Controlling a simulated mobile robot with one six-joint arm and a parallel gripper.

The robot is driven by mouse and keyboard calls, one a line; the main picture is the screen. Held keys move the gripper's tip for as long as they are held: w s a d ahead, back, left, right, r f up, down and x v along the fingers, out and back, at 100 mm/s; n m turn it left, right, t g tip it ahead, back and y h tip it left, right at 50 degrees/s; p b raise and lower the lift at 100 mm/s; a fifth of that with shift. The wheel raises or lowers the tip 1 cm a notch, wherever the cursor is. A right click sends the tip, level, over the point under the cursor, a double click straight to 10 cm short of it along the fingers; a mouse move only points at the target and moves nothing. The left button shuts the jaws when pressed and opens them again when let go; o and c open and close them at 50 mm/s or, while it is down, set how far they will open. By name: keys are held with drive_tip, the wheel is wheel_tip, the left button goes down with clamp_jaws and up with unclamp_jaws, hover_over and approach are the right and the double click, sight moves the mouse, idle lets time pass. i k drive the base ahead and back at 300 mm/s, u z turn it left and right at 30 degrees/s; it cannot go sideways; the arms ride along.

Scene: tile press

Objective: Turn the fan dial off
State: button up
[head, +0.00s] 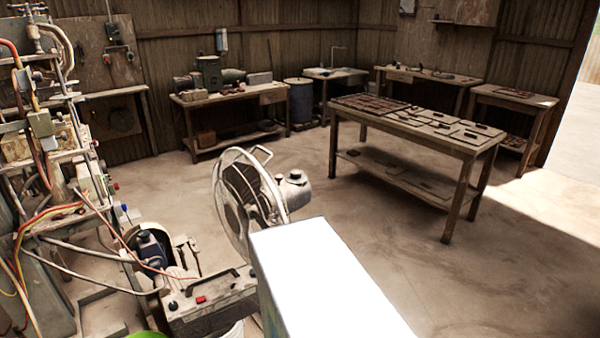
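A round metal fan (236,190) with a wire cage stands at the lower middle, turned mostly sideways. Its grey motor housing (293,192) is on its right side, with a small dark knob (295,174) on top. I cannot tell whether this knob is the fan dial, or how any dial is set. The fan's lower part is hidden behind a large white block in front. My gripper is not in view.
A control box (208,300) with a red switch, dark knob and handle stands left of the white block. Hoses and cables crowd the left rack (60,150). A work table (465,148) with flat tiles stands right. Concrete floor (400,250) between is clear.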

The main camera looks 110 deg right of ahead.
sight(295, 174)
drive_tip(key=z, duration=0.15)
drive_tip(key=k, duration=1.3)
drive_tip(key=z, duration=2.55)
